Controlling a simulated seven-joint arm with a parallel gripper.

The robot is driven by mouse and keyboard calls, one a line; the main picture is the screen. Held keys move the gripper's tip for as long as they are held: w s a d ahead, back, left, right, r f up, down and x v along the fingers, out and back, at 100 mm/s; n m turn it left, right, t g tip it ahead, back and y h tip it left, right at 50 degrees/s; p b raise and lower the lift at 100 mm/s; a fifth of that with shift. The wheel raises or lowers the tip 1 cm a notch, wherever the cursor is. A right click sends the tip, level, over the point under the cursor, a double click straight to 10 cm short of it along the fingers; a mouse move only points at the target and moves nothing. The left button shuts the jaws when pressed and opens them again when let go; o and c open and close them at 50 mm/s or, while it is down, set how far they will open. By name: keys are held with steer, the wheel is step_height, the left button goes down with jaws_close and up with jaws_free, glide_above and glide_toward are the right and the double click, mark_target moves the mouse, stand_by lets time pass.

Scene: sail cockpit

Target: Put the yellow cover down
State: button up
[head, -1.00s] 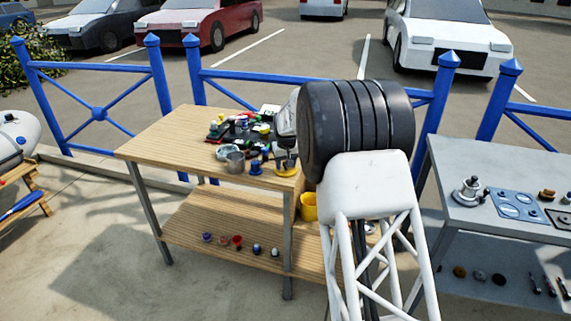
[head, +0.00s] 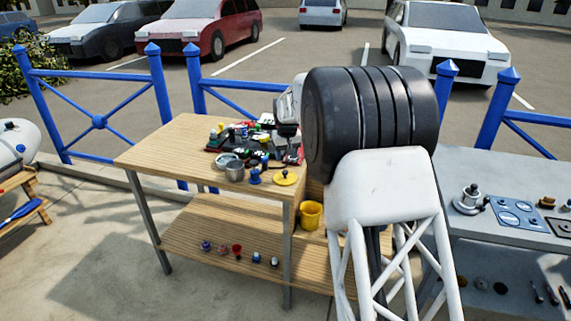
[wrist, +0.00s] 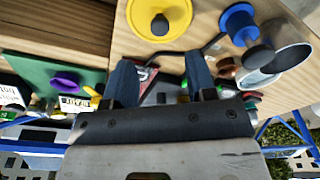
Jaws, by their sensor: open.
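The yellow cover (head: 285,177) is a flat round disc with a small dark knob. It lies on the wooden table top (head: 165,150) near the front right corner. It also shows at the top of the wrist view (wrist: 159,16), lying flat on the wood, apart from the fingers. My gripper (wrist: 160,62) is open, its two blue-grey fingers spread with nothing held between them. In the head view my arm hides the fingertips; the hand is behind and above the cover.
A blue knobbed piece (head: 254,177) and a metal cup (head: 235,173) stand just left of the cover. Several small coloured parts crowd the table behind them. A yellow bucket (head: 311,215) is below the table's right side. The table's left part is bare.

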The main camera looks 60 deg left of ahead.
steer(key=shift+d+r, duration=0.2)
steer(key=shift+r, duration=1.5)
